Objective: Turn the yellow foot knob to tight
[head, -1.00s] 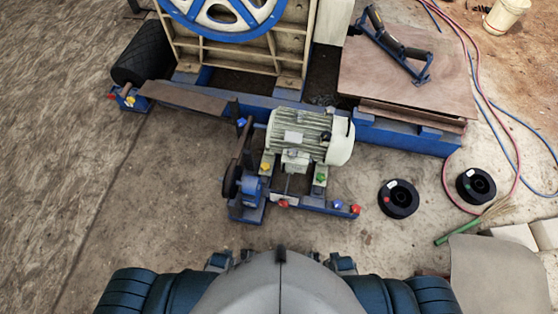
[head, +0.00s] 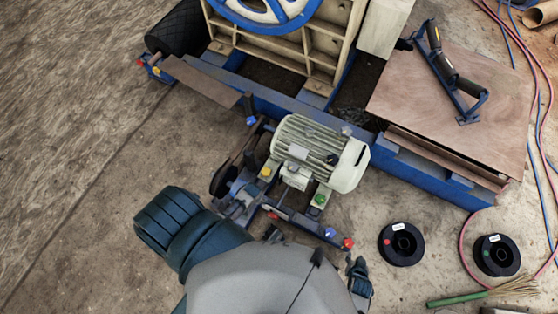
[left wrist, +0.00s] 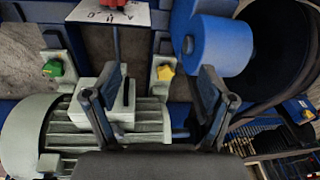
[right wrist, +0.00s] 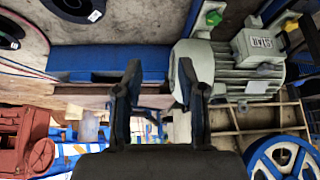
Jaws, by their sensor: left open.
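The yellow foot knob (head: 266,171) sits at a foot of the pale green motor (head: 318,150), on its blue frame. In the left wrist view the yellow knob (left wrist: 165,72) shows between my left fingertips, nearer the right-hand one; I cannot tell the distance, and contact is not visible. My left gripper (left wrist: 160,82) is open and empty. The green knob (left wrist: 53,68) lies left of it at another motor foot. My right gripper (right wrist: 160,75) has its fingers apart with nothing between them; in the head view it shows (head: 360,277) low, right of the motor frame.
A blue cylinder (left wrist: 222,45) and a dark wheel (left wrist: 283,45) stand close right of my left fingers. Red knobs (head: 348,243) and a blue knob (head: 330,232) line the frame's front. Black spools (head: 401,244) lie on the floor at right. The floor at left is clear.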

